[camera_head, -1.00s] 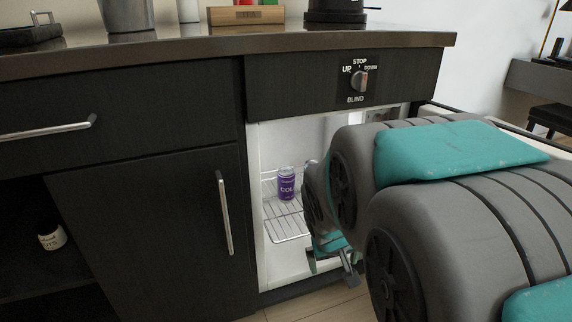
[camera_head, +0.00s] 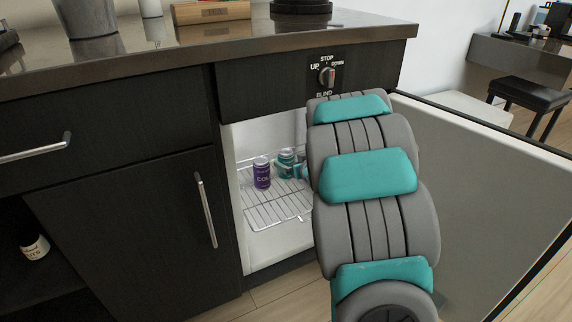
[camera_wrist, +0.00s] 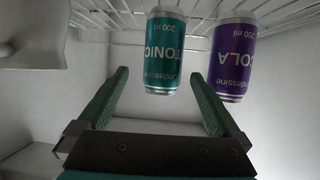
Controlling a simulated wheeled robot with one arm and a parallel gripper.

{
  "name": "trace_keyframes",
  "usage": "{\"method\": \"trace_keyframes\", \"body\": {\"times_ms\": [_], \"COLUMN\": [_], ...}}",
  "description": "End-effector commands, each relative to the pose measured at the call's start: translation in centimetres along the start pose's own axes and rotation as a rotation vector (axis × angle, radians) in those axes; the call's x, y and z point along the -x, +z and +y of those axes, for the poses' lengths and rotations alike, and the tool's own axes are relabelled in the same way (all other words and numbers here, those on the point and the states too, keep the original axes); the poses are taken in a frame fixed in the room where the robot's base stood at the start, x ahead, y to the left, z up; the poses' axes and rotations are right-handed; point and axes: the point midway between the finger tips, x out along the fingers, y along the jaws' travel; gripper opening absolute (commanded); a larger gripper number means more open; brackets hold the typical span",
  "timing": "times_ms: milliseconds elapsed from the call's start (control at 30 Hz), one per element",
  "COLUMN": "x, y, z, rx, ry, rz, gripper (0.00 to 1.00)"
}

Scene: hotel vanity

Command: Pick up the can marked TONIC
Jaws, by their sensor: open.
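The TONIC can (camera_wrist: 165,55) is teal with a silver end and shows upside down in the wrist view. In the head view the TONIC can (camera_head: 286,157) stands on the wire shelf inside the small fridge, partly hidden. My gripper (camera_wrist: 157,72) is open, with one teal finger on each side of the TONIC can's lower part in the picture. A gap shows on both sides. I cannot tell how far the can lies between the fingers. In the head view my arm hides most of the gripper.
A purple COLA can (camera_head: 262,173) stands close beside the TONIC can; it is on the right in the wrist view (camera_wrist: 231,62). The wire shelf (camera_head: 275,212) is clear in front. The open fridge door (camera_head: 480,190) is to the right, the cabinet door (camera_head: 130,225) to the left.

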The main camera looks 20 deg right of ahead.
Motion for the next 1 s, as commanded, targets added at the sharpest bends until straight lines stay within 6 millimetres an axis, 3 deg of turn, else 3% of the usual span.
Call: {"method": "trace_keyframes", "body": {"times_ms": [367,667,900,1000], "x": [-3.1,-6.8,-7.1,-7.1], "y": [0.1,0.1,0.0,-0.1], "z": [-0.2,-0.4,-0.3,-0.3], "rx": [0.0,0.0,-0.001,-0.001], "ry": [-0.001,0.001,0.002,0.001], "rz": [-0.002,-0.004,-0.003,-0.003], "gripper": [1.0,1.0,1.0,0.91]}}
